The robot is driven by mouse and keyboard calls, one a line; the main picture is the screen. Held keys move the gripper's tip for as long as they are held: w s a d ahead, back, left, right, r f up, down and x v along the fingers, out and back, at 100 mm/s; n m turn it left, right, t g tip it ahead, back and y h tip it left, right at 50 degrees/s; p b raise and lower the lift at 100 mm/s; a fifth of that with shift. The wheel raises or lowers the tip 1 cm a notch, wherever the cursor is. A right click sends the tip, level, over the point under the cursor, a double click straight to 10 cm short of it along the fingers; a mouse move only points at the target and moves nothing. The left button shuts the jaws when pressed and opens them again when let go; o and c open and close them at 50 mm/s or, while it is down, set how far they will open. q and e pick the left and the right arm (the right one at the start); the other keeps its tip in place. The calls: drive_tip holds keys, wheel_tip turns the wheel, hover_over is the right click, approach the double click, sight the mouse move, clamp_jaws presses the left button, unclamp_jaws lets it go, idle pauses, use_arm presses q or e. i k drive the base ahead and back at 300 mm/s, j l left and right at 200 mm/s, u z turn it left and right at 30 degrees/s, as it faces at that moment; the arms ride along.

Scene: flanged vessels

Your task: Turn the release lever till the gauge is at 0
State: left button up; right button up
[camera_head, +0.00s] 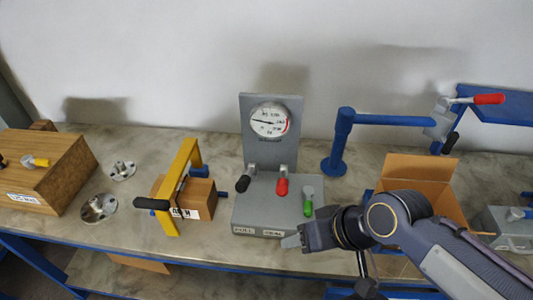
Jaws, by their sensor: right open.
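A grey device (262,215) stands on the bench with an upright back plate. The round white gauge (269,119) is on that plate; its needle points to the left, and the numbers are too small to read. Below it are a black-handled lever (243,183), a red-handled lever (282,186) and a green-handled lever (308,208). I cannot tell from the labels which is the release lever. My right gripper (291,241) is open at the device's front right corner, below the green handle and apart from it. My left gripper is not in view.
A yellow clamp frame (178,185) around a small box is left of the device. Metal flanges (98,208) and a wooden box (45,172) are further left. A blue post (338,145) with an arm and an open cardboard box (415,170) are right.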

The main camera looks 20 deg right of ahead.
sight(308, 204)
drive_tip(key=z, duration=1.35)
drive_tip(key=i+l+u, duration=0.3)
drive_tip(key=k+l, duration=0.05)
drive_tip(key=k, duration=0.05)
